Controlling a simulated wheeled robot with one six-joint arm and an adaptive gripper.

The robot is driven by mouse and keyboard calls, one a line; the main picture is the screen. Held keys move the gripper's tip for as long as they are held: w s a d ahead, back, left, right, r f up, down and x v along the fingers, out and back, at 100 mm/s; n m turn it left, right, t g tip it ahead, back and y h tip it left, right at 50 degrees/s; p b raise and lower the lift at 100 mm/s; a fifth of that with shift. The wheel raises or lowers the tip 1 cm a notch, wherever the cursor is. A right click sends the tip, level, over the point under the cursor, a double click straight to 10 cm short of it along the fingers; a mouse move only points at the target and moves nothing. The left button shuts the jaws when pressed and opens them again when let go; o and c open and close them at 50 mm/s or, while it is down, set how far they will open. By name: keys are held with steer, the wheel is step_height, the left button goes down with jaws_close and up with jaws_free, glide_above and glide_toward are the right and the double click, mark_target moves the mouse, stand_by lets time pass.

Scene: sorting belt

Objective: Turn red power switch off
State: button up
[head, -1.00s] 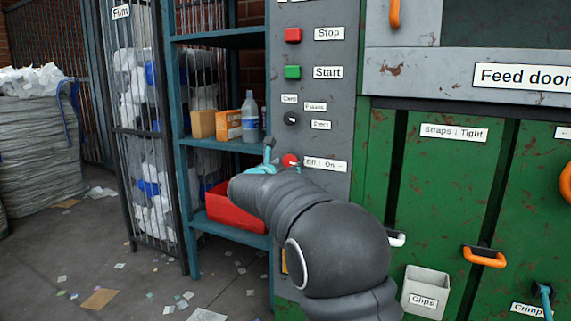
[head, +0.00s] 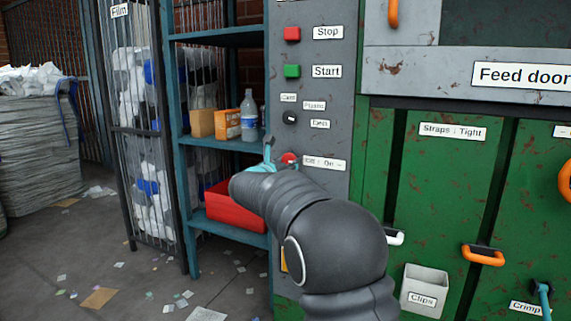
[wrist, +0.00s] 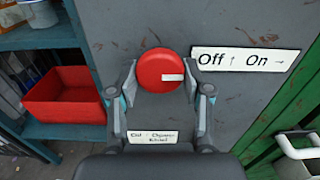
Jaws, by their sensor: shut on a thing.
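The red power switch (wrist: 160,66) is a round red knob on the grey panel, with a white mark pointing right. A label (wrist: 246,60) beside it reads "Off" with an up arrow and "On" with a right arrow. The mark lines up with the "On" arrow. My gripper (wrist: 161,84) has one finger on each side of the knob and is shut on it. In the head view the switch (head: 289,158) shows just right of my teal fingers (head: 265,165). My dark arm hides the panel below.
Above the switch are a black selector knob (head: 290,118), a green Start button (head: 292,71) and a red Stop button (head: 292,33). A teal shelf (head: 220,141) with a red bin (head: 232,213) stands left. A white handle (wrist: 298,146) is at the right.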

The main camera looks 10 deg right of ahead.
steer(key=n+p, duration=0.1)
steer(key=n, duration=0.3)
steer(key=shift+r+n, duration=0.15)
steer(key=shift+n, duration=0.15)
steer(key=n+p, duration=0.2)
steer(key=n, duration=0.2)
steer(key=shift+r+n, duration=0.1)
steer(key=shift+n, duration=0.2)
steer(key=n+p, duration=0.2)
steer(key=n, duration=0.2)
steer(key=shift+n+p, duration=1.35)
steer(key=shift+n, duration=0.75)
steer(key=o, duration=1.1)
steer(key=shift+o, duration=0.2)
steer(key=shift+s+a, duration=0.1)
steer(key=shift+s, duration=0.05)
steer(key=v, duration=1.1)
steer(key=shift+s, duration=0.3)
